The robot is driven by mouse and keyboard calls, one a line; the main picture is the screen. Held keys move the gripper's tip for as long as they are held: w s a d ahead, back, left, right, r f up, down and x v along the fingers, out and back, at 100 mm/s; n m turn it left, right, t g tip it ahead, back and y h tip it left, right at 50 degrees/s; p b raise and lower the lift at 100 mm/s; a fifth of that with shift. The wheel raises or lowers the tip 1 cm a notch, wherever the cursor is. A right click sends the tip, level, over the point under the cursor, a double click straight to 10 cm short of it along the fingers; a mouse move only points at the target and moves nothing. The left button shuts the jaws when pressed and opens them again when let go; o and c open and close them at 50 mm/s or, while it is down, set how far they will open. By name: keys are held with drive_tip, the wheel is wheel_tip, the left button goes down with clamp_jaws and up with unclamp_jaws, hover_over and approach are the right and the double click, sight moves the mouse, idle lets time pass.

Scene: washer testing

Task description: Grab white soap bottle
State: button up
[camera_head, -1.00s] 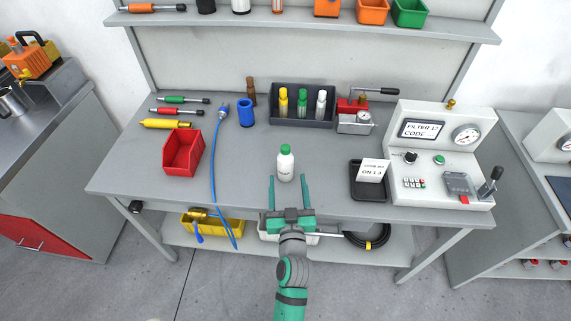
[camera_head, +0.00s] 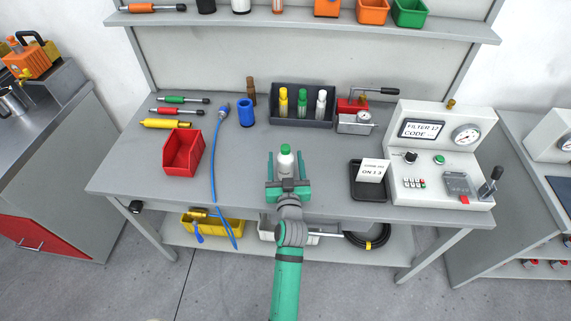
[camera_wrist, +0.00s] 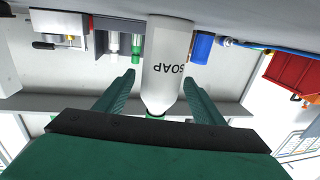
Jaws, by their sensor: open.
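The white soap bottle (camera_head: 286,161) with a green cap stands upright on the grey workbench (camera_head: 240,177). My gripper (camera_head: 285,153) is open, with one finger on each side of the bottle. In the wrist view, which is upside down, the bottle (camera_wrist: 167,55) shows the word SOAP between the two spread fingers of my gripper (camera_wrist: 160,78). A gap shows on the left side of the bottle; on the right the finger looks closer, and I cannot tell if it touches. The lower part of the bottle is hidden by my gripper in the head view.
A black tray with a sign card (camera_head: 372,171) and a test panel (camera_head: 440,150) stand to the right. A dark bin (camera_head: 302,122) with several small bottles is behind. A red bin (camera_head: 183,153) and a blue cable (camera_head: 213,160) lie to the left.

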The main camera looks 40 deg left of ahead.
drive_tip(key=c, duration=1.4)
drive_tip(key=shift+r, duration=0.1)
